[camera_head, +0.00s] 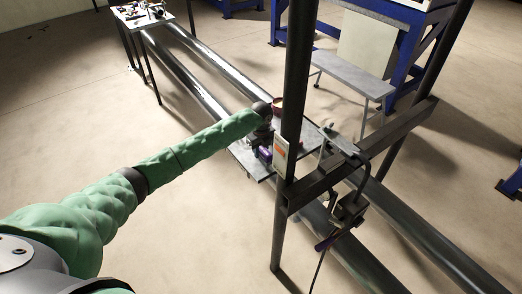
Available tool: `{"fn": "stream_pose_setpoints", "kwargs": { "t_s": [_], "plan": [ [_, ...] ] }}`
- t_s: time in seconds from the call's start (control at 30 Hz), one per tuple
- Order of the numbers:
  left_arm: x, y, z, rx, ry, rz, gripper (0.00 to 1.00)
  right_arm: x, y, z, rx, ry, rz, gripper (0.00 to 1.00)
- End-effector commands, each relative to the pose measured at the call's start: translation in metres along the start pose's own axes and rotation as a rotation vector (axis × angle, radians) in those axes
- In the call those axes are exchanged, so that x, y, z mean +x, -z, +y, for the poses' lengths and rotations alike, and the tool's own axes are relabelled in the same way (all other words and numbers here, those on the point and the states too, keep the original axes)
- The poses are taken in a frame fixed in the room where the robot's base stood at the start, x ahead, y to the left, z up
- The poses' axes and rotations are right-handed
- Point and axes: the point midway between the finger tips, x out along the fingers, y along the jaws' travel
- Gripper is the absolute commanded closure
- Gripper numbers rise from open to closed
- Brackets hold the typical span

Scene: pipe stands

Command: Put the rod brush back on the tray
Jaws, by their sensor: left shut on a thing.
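My left arm in its green sleeve reaches from the left to a grey tray (248,160) lying across the pipes. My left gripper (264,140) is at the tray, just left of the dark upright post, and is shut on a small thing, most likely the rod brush. The brush's shape is too small and dark to make out. A purple item (265,154) shows just below the gripper; I cannot tell whether it touches it. The post hides part of the tray. My right gripper is not in view.
A dark post (293,90) and crossbar (365,155) stand close to the gripper. Long pipes (205,92) run beneath. A small tool table (135,17) stands at the back left.

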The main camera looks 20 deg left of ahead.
Motion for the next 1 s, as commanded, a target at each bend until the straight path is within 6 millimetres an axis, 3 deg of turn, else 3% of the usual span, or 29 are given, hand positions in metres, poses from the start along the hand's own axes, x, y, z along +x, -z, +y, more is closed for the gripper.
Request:
{"fn": "stream_pose_setpoints", "kwargs": {
  "t_s": [1.0],
  "plan": [
    [0.017,0.0,0.0,0.0,-0.001,0.0,0.88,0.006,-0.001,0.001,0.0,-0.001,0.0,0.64]
  ]
}}
